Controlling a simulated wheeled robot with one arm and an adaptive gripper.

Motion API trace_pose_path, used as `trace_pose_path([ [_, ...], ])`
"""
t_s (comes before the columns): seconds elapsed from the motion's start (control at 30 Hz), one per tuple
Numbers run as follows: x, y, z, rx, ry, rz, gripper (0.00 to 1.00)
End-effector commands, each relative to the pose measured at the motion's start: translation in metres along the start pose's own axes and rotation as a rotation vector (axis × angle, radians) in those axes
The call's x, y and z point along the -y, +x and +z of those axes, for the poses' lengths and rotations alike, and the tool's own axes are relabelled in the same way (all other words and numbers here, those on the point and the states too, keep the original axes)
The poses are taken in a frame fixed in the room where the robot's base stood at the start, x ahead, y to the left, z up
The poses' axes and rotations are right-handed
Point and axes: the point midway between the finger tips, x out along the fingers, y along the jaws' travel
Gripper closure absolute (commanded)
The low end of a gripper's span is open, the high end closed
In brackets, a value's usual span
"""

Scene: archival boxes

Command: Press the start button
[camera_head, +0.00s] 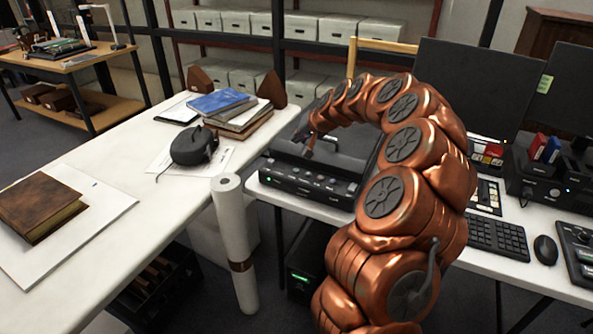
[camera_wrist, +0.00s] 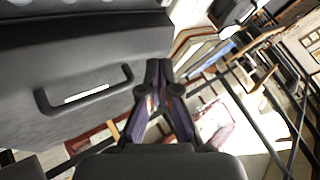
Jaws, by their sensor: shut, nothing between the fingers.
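A flat black scanner-like machine (camera_head: 340,150) stands at the left end of the right-hand white table. Its front panel (camera_head: 308,182) carries several small buttons and lights. I cannot tell which one is the start button. My gripper (camera_head: 308,148) hangs above the machine's left part, behind the panel, small and dark at the end of my copper arm. In the wrist view my gripper (camera_wrist: 157,75) is shut and empty, its dark fingers together. A dark surface with a raised handle (camera_wrist: 88,92) fills the left of that view. The panel buttons are not recognisable there.
Books (camera_head: 228,112), a black mouse-like device (camera_head: 194,146) and a brown book (camera_head: 40,207) lie on the left table. A white paper roll (camera_head: 234,240) stands between the tables. Monitors (camera_head: 475,90), a keyboard (camera_head: 497,235) and a mouse (camera_head: 545,250) are to the right.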

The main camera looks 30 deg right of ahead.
Motion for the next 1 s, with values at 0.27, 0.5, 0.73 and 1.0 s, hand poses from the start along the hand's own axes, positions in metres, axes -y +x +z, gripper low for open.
trace_pose_path([
  [0.27, -0.004, 0.005, 0.004, 0.002, 0.000, 0.000, 1.00],
  [0.5, -0.015, 0.020, 0.015, 0.002, 0.000, 0.000, 1.00],
  [0.73, -0.029, 0.040, 0.029, 0.002, 0.001, 0.000, 1.00],
  [1.0, -0.042, 0.059, 0.044, 0.002, -0.001, -0.001, 1.00],
])
